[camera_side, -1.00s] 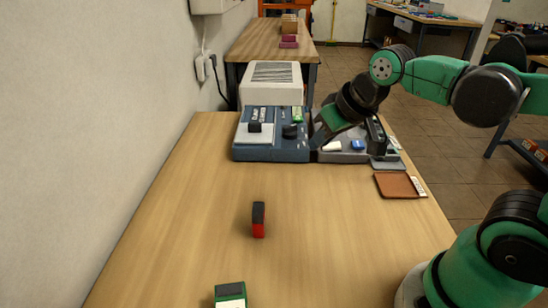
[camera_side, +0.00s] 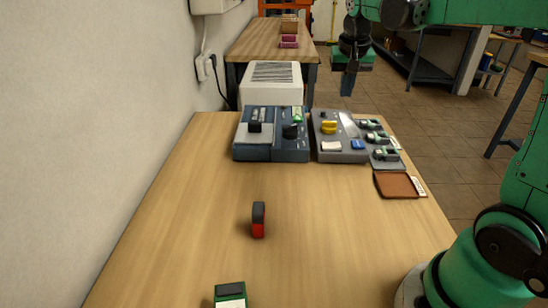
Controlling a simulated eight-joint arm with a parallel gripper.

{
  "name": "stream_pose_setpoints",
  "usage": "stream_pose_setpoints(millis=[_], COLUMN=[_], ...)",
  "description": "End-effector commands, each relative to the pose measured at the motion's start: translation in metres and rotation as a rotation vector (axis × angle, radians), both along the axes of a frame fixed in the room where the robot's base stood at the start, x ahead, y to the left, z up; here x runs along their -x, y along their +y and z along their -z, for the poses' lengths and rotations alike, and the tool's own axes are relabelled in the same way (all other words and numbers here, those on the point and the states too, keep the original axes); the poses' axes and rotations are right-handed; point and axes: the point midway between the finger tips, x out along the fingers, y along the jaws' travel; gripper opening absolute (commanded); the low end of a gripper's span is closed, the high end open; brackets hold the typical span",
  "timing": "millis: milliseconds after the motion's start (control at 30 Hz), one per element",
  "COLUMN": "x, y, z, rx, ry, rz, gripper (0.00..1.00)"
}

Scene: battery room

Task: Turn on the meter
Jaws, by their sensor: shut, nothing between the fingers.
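Two devices stand at the far end of the wooden table, and I cannot tell for sure which is the meter. The grey one (camera_side: 325,144) has a yellow knob (camera_side: 329,127), a white button (camera_side: 331,146) and a blue button (camera_side: 358,145). The blue one (camera_side: 291,153) to its left has black knobs (camera_side: 291,131) and a green display or label (camera_side: 298,117). Labels and any readings are too small to read. My gripper (camera_side: 347,88) hangs high above and behind the grey device, pointing down, shut and empty, touching nothing.
Several small green-and-black pieces (camera_side: 385,154) sit at the grey device's right. A brown pad (camera_side: 393,186) lies in front. A white vented box (camera_side: 253,92) is behind. The table's middle is mostly clear.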

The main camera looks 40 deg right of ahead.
Motion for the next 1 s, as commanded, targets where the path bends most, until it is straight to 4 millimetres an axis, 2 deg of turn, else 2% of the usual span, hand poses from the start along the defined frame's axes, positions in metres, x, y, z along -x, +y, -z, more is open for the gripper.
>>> stream_pose_setpoints(millis=[167, 267, 700, 900, 1000], x=[-0.001, -0.003, -0.018, -0.015, -0.014], y=[-0.001, -0.003, -0.024, -0.025, -0.026], z=[0.004, 0.015, 0.101, 0.127, 0.133], rx=[0.000, 0.000, 0.000, 0.000, 0.000], ry=[-0.001, -0.001, -0.001, -0.002, -0.002], rz=[-0.001, -0.001, -0.001, -0.003, -0.003], gripper=[0.00, 0.00, 0.00, 0.00, 0.00])
